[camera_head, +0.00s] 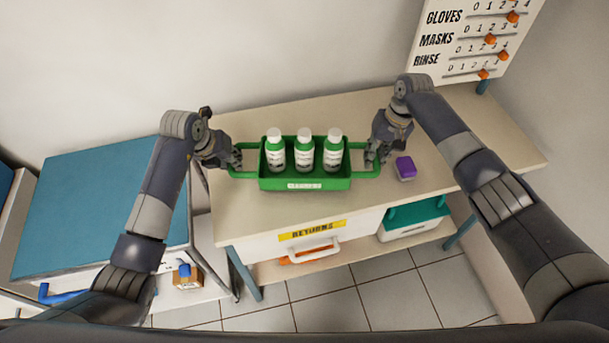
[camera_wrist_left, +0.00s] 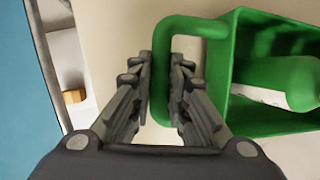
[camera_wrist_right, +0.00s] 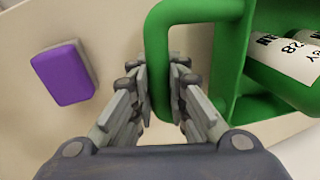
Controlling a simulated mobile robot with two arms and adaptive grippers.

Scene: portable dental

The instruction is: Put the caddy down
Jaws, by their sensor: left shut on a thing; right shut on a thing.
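The green caddy (camera_head: 304,184) is over the beige table in the head view, level, with three white-and-green bottles (camera_head: 305,152) standing in it. My left gripper (camera_head: 234,160) is shut on the caddy's left handle, which shows between the fingers in the left wrist view (camera_wrist_left: 160,85). My right gripper (camera_head: 374,158) is shut on the right handle, which also shows between the fingers in the right wrist view (camera_wrist_right: 160,85). I cannot tell whether the caddy's underside touches the tabletop.
A purple-topped block (camera_head: 405,168) lies on the table (camera_head: 450,180) just right of my right gripper. A drawer labelled RETURNS (camera_head: 312,230) is below the front edge. A blue-topped cabinet (camera_head: 85,205) stands left. A board with orange sliders (camera_head: 470,40) is at back right.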

